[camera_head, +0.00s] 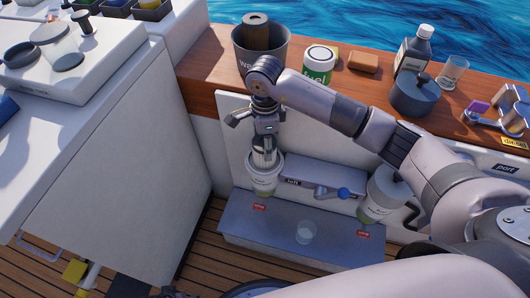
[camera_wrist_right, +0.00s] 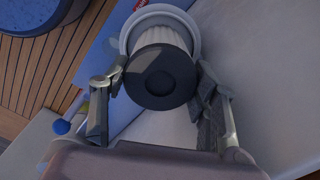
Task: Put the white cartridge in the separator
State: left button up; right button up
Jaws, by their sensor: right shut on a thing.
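The white cartridge (camera_wrist_right: 165,36) is pleated, with a round black end cap (camera_wrist_right: 160,76) facing the wrist camera. In the head view the cartridge (camera_head: 264,155) stands upright in the mouth of the left separator (camera_head: 263,182), its upper part still above the rim. The separator's pale rim (camera_wrist_right: 193,23) rings it in the wrist view; how deep it sits is hidden. My right gripper (camera_head: 265,137) points down from above, shut on the cartridge, a finger on each side of the cap. My left gripper is not in view.
The right separator (camera_head: 380,198) and a blue-knobbed valve (camera_head: 343,193) are close by. On the wooden ledge are a waste bin (camera_head: 276,52) holding a brown cartridge, a fuel jar (camera_head: 318,66) and a bottle (camera_head: 412,52).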

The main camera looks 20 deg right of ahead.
notch_tip(320, 180, down, 4)
jog(key=shift+r, duration=0.1)
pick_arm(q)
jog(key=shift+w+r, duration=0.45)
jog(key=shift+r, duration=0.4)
pick_arm(e)
jog(key=shift+f, duration=0.4)
pick_arm(q)
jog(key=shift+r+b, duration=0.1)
jog(key=shift+b, duration=0.25)
pick_arm(e)
jog(key=shift+f, duration=0.1)
jog(key=o, duration=1.1)
jog(key=shift+o, duration=1.1)
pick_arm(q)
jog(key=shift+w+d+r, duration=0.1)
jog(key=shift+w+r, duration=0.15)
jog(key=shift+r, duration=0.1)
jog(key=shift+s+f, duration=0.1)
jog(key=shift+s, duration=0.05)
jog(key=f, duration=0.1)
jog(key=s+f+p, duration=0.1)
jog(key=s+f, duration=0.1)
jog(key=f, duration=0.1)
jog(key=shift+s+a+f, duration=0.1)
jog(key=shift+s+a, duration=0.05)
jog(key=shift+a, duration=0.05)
pick_arm(e)
notch_tip(320, 180, up, 12)
jog(key=shift+r, duration=0.1)
